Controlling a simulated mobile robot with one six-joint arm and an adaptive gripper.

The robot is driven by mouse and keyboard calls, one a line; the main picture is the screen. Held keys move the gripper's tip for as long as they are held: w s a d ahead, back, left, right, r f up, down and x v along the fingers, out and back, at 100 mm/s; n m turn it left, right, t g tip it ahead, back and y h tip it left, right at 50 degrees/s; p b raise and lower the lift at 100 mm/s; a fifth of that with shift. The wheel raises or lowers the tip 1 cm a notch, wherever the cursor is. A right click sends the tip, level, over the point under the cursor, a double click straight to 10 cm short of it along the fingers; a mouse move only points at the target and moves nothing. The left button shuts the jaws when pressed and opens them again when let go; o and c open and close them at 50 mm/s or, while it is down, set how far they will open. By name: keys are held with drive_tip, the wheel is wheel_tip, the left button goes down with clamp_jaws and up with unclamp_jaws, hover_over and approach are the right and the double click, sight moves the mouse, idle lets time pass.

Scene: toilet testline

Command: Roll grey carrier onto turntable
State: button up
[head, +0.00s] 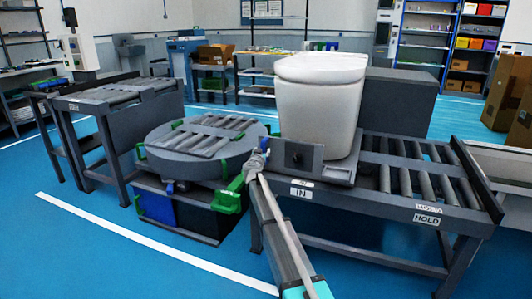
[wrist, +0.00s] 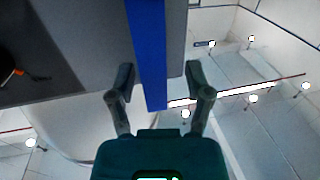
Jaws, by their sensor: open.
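The grey carrier (head: 338,176) lies on the roller conveyor marked IN and HOLD, at its left end. A white toilet (head: 318,105) stands upright on it. A dark upright panel (head: 299,156) with a round knob is at the carrier's front left. The round grey turntable (head: 205,150), with rollers on top, is left of the conveyor. My gripper (head: 257,162) is close to the panel's left edge. In the wrist view my gripper (wrist: 162,88) is open, with a blue bar (wrist: 151,60) showing between its fingers; I cannot tell whether they touch.
The IN/HOLD conveyor (head: 426,183) has bare rollers right of the carrier. Another roller conveyor (head: 118,95) stands left of the turntable. Green brackets (head: 228,200) stick out at the turntable's rim. Blue floor (head: 110,265) is clear in front.

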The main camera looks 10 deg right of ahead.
drive_tip(key=v, duration=1.2)
drive_tip(key=shift+r, duration=0.15)
drive_tip(key=s+a+r+n+y+p, duration=0.15)
drive_tip(key=s+a+n+y, duration=0.25)
drive_tip(key=s+n+y, duration=0.4)
drive_tip(key=s+a+f+g+y+p, duration=0.15)
drive_tip(key=s+f+g+y, duration=0.25)
drive_tip(key=s+f+g, duration=0.45)
drive_tip(key=s+d+f+m+g+h+p, duration=0.1)
drive_tip(key=s+d+f+g+h, duration=0.1)
drive_tip(key=s, duration=0.6)
drive_tip(key=s+d+f+m+g+h+p, duration=0.1)
drive_tip(key=s+d+f+m+g+h, duration=0.1)
drive_tip(key=s+d, duration=0.5)
drive_tip(key=s+d+f+m+g+h+p, duration=0.1)
drive_tip(key=s+d+g, duration=0.3)
drive_tip(key=s, duration=0.7)
drive_tip(key=shift+d+f+g+h, duration=0.35)
drive_tip(key=shift+f+h, duration=0.05)
drive_tip(key=shift+h, duration=0.3)
drive_tip(key=shift+s, duration=0.15)
